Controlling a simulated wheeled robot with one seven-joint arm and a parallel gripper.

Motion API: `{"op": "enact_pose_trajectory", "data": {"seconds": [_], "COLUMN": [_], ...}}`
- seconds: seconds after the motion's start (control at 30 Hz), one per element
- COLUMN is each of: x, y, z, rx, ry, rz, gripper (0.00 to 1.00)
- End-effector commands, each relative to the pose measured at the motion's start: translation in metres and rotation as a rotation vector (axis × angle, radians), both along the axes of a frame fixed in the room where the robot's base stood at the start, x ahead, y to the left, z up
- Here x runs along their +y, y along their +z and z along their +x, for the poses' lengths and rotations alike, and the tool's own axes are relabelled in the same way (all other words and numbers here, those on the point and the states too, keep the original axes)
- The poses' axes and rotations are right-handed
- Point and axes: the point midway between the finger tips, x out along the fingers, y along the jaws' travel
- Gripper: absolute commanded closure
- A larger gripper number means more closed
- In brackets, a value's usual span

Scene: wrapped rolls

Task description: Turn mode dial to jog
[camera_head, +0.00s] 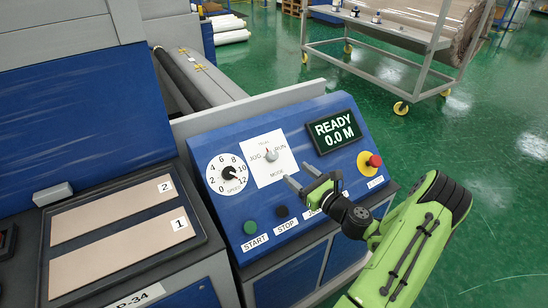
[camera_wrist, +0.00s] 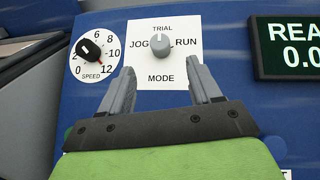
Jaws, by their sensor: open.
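The mode dial (camera_head: 270,155) is a small grey knob on a white plate on the sloped blue control panel (camera_head: 215,135). The wrist view shows the mode dial (camera_wrist: 160,43) with JOG to its left, TRIAL above and RUN to its right. Its pointer mark appears to point up at TRIAL. My gripper (camera_head: 299,180) is in front of the panel, below and right of the dial. In the wrist view my gripper (camera_wrist: 160,75) is open and empty, its fingers spread below and to either side of the dial, apart from it.
The speed dial (camera_head: 228,173) is left of the mode plate. The display (camera_head: 333,131) reads READY 0.0 M. A red emergency button (camera_head: 374,161) is at the right. A green START button (camera_head: 250,227) and a dark STOP button (camera_head: 281,211) lie below. A wheeled cart (camera_head: 415,75) stands behind.

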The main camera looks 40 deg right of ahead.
Motion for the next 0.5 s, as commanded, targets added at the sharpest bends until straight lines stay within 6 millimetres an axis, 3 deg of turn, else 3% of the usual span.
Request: {"op": "enact_pose_trajectory", "data": {"seconds": [0.3, 0.5], "x": [0.007, 0.008], "y": [0.0, 0.0], "z": [0.081, 0.113], "rx": [-0.003, 0.0], "ry": [0.006, 0.004], "rz": [-0.008, -0.005], "gripper": [0.37, 0.37]}}
